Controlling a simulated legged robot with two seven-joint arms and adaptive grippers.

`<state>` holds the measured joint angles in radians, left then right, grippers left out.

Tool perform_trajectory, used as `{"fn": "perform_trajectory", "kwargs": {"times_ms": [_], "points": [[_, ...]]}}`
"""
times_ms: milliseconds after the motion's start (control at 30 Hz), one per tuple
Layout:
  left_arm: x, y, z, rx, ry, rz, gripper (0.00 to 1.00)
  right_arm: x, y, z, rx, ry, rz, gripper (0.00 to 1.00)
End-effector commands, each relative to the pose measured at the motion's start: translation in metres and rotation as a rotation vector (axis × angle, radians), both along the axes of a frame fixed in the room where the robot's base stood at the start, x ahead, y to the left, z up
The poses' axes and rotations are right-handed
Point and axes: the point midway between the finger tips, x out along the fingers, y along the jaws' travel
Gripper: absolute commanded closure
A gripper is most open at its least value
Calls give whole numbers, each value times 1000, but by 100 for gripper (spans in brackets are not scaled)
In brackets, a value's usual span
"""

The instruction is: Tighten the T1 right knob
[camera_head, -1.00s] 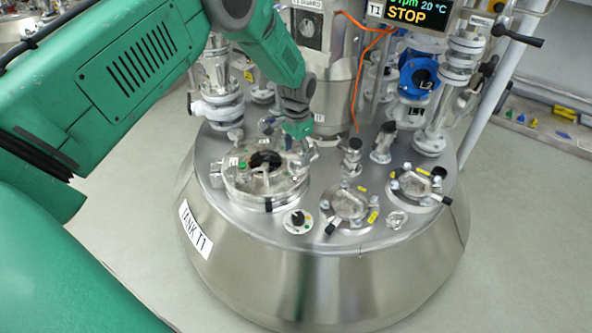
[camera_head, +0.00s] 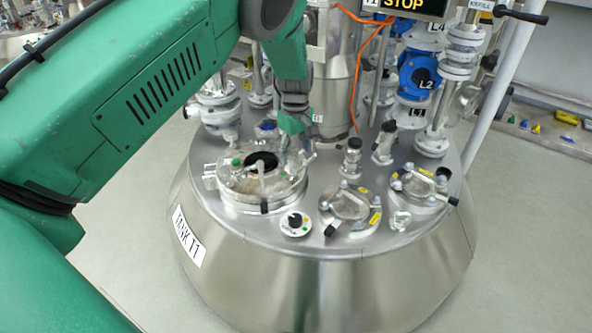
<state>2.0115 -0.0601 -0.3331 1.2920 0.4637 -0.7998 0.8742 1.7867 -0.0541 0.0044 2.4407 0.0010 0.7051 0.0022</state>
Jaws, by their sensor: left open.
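The steel tank T1 (camera_head: 330,285) stands in front of me with a "TANK T1" label on its left side. On its top is a round hatch lid (camera_head: 235,188) with a dark glass port and clamp fittings around the rim. A metal clamp knob (camera_head: 307,161) sits at the lid's right rear edge, partly hidden by my gripper. My left arm reaches in from the left, and my left gripper (camera_head: 297,147) points down at this knob, open. Whether its fingers touch the knob is too small to tell. My right gripper is not in view.
A small black dial (camera_head: 295,221) is in front of the lid. Two smaller clamped ports (camera_head: 346,204) (camera_head: 420,187) lie to the right. Blue valves (camera_head: 418,75), pipes, an orange cable (camera_head: 357,70) and a STOP display (camera_head: 405,5) stand behind.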

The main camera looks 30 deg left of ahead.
Motion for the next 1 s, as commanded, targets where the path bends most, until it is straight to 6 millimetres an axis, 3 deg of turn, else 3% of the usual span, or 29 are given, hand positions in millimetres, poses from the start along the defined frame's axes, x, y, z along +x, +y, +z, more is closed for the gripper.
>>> {"fn": "perform_trajectory", "kwargs": {"times_ms": [33,400,1000], "points": [[0,1,8,2,-1,49,40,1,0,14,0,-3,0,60],[1,1,7,4,-4,582,40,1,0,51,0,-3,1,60],[1,1,3,8,-10,1589,40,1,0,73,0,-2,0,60]]}}
